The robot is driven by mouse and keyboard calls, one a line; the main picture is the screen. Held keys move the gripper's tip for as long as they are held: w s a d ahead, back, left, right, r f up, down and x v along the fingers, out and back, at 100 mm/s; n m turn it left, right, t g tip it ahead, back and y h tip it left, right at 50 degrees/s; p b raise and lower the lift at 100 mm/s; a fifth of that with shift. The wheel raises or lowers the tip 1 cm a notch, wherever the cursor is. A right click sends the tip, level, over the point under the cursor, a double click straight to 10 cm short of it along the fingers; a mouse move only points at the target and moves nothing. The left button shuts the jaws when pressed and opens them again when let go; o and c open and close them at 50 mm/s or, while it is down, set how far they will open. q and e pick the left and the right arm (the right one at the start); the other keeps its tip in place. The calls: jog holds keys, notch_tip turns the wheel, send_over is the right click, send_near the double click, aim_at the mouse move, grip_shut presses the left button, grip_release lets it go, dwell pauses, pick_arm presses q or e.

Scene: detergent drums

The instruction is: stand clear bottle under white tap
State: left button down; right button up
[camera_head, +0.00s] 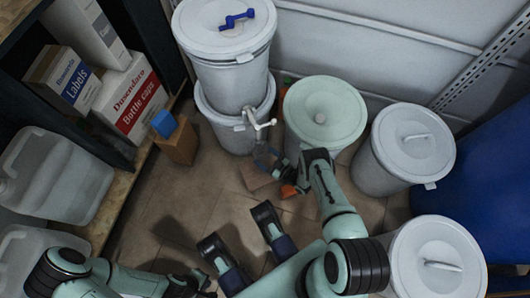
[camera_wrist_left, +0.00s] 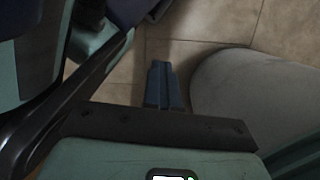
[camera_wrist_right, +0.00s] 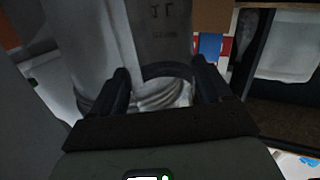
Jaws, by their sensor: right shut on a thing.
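The white tap (camera_head: 258,124) sticks out from the front of the lower white drum (camera_head: 222,128). My right gripper (camera_head: 268,160) is at the floor side of the tap, and it shows in the right wrist view (camera_wrist_right: 164,82). It is shut on the clear bottle (camera_wrist_right: 176,97), which shows faintly between the fingers. The bottle is hard to make out in the head view, so I cannot tell if it touches the floor. My left gripper (camera_head: 205,284) is low at the bottom left, and its fingers are together and empty in the left wrist view (camera_wrist_left: 161,84).
Another white drum (camera_head: 232,50) is stacked above the tapped drum. A green-lidded drum (camera_head: 325,112) and a white-lidded drum (camera_head: 412,140) stand to the right. A small brown box with a blue top (camera_head: 176,140) stands left. Shelves with boxes (camera_head: 128,100) line the left side.

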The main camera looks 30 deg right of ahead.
jog(key=shift+f, duration=0.25)
dwell(0.6)
jog(key=o, duration=1)
jog(key=c, duration=0.7)
jog(key=shift+a, duration=0.45)
